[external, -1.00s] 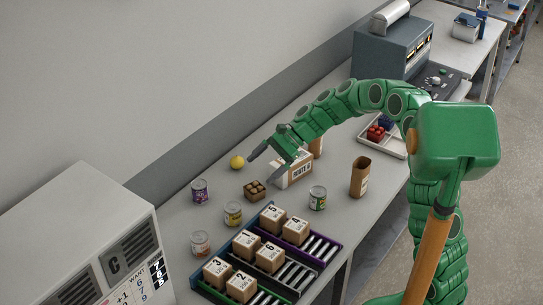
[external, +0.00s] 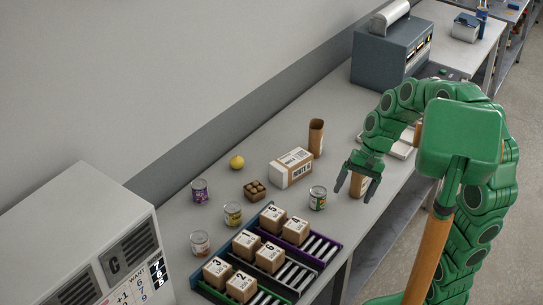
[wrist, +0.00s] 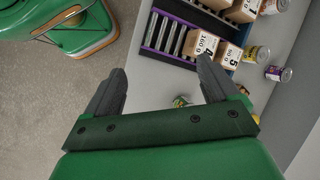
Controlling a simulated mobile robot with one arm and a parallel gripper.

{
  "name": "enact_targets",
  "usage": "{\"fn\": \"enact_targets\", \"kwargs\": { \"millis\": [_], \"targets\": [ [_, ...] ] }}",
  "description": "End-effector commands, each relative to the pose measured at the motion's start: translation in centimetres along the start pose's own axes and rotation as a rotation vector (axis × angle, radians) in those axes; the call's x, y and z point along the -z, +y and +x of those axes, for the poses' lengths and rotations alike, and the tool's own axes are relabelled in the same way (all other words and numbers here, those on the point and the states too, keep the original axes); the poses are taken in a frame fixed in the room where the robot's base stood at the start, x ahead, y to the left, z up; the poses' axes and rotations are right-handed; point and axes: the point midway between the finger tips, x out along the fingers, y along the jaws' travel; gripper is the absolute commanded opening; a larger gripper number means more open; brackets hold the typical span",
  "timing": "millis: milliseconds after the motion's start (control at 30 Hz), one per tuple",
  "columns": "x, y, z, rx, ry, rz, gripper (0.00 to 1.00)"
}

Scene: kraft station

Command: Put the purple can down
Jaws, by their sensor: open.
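The purple can (external: 199,191) stands upright on the grey table near the wall, left of the small brown carton; it also shows in the wrist view, lying toward the right side of the picture (wrist: 279,74).
A green-labelled can (external: 318,198), a yellow can (external: 233,214) and another can (external: 200,243) stand near the roller rack (external: 318,247) with numbered boxes. A white carton (external: 291,168), a brown tube (external: 316,138) and a yellow ball (external: 237,162) are farther back. Bare table lies around the purple can.

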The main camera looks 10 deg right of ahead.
Motion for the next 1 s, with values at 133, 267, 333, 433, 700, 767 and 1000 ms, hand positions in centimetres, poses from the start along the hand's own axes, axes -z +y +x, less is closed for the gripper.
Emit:
{"fn": "enact_targets", "kwargs": {
  "millis": [133, 267, 333, 433, 700, 767, 1000],
  "targets": [
    [-2.0, 4.1, -0.8, -0.072, 0.042, -0.053, 0.88],
    [-3.7, 7.8, -1.1, -0.142, 0.069, -0.095, 0.88],
    [-4.6, 9.7, -1.4, -0.180, 0.083, -0.117, 0.88],
    [-6.1, 12.5, -1.6, -0.233, 0.096, -0.143, 0.88],
    [-9.4, 18.8, -2.1, -0.361, 0.119, -0.188, 0.88],
    [-9.8, 19.5, -2.1, -0.376, 0.119, -0.195, 0.88],
    [-10.5, 20.6, -2.2, -0.399, 0.121, -0.204, 0.88]
  ]
}}
